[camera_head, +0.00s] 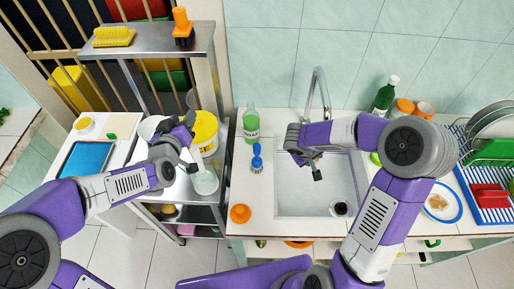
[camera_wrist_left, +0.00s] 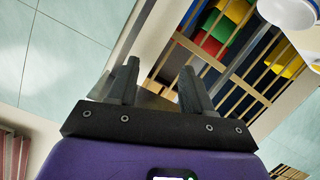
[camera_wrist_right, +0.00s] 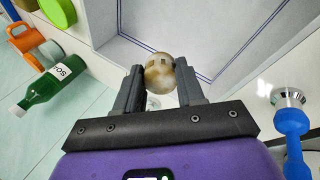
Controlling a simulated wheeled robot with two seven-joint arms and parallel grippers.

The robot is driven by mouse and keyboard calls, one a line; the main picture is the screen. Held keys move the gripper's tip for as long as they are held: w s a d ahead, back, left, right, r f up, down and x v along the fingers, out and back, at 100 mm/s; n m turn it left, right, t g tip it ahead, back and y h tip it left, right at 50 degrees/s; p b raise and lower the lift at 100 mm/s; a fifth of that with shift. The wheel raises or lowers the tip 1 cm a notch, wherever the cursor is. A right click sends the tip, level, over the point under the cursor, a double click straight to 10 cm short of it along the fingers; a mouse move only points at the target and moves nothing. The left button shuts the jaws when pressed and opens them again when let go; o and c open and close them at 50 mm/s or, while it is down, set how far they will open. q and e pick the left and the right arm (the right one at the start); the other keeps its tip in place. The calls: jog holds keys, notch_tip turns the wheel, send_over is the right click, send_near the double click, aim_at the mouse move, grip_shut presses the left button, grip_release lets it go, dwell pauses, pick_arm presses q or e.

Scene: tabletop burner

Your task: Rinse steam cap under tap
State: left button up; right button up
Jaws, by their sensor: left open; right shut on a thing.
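The steam cap (camera_wrist_right: 158,74) is a small round pale piece with brown stains. My right gripper (camera_wrist_right: 161,88) is shut on it in the right wrist view. In the head view my right gripper (camera_head: 316,168) is over the left part of the sink (camera_head: 292,207), and the arm partly hides the basin. The tap (camera_head: 319,83) rises at the back of the sink; its outlet is hard to make out, and I see no water. My left gripper (camera_head: 186,142) is open and empty, above the metal trolley at left. Its open fingers also show in the left wrist view (camera_wrist_left: 158,85).
A dark green bottle (camera_head: 384,96), a plate (camera_head: 440,202) and a dish rack (camera_head: 486,200) are right. A yellow tub (camera_head: 205,132) stands near my left gripper.

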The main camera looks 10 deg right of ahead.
pick_arm(q)
jog(key=d+r+t+h, duration=0.2)
jog(key=d+r, duration=0.2)
jog(key=r, duration=0.1)
jog(key=n+h, duration=0.2)
jog(key=n, duration=2.8)
send_near(256, 152)
jog(key=shift+m, duration=0.3)
jog(key=x, duration=1.1)
jog(key=shift+w, duration=0.15)
